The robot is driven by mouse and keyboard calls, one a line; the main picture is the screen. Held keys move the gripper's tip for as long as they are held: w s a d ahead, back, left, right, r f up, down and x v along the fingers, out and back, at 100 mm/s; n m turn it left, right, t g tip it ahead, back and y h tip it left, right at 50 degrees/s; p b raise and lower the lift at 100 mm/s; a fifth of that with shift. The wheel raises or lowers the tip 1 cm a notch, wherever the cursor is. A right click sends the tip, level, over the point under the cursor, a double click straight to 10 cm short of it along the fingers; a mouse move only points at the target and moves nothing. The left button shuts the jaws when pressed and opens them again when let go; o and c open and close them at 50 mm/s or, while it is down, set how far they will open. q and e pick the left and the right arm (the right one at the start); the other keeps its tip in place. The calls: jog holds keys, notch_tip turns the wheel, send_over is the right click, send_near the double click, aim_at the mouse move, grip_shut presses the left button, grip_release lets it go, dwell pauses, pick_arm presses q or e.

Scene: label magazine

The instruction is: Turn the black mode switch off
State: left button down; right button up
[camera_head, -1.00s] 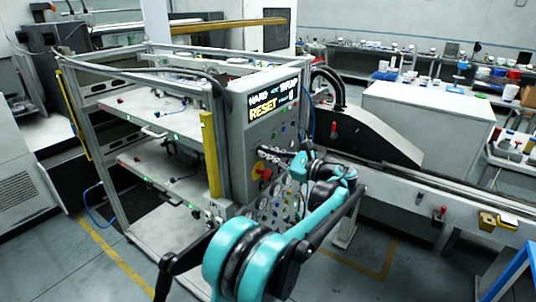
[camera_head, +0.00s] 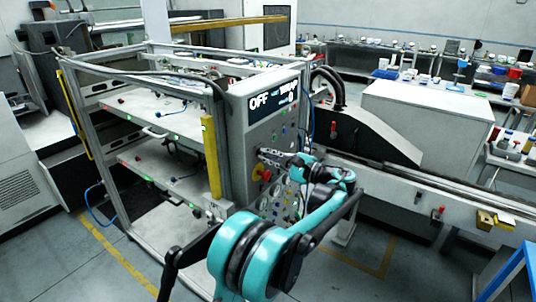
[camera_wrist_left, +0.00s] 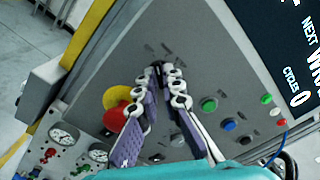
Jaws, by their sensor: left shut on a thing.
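The black mode switch (camera_wrist_left: 158,66) is on the grey control panel (camera_wrist_left: 190,55), mostly hidden between my left fingertips. My left gripper (camera_wrist_left: 160,70) is shut on it, with the fingers pointing at the panel. In the head view my left gripper (camera_head: 263,154) is at the panel face, below the display (camera_head: 272,104), which reads "OFF" in white at its left. The switch itself is too small and covered to make out in the head view. My right gripper is not in view.
A red mushroom button (camera_wrist_left: 116,120) on a yellow base (camera_wrist_left: 115,97) sits close beside my left finger. Green (camera_wrist_left: 208,104) and blue (camera_wrist_left: 229,125) buttons lie to the right, and gauges (camera_wrist_left: 64,134) lie lower left. A yellow post (camera_head: 211,157) stands left of the panel.

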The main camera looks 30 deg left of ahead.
pick_arm(q)
jog(key=shift+n, duration=1.1)
jog(key=c, duration=1.7)
grip_release()
jog(key=d, duration=0.8)
jog(key=s+d, duration=0.1)
jog(key=d, duration=0.3)
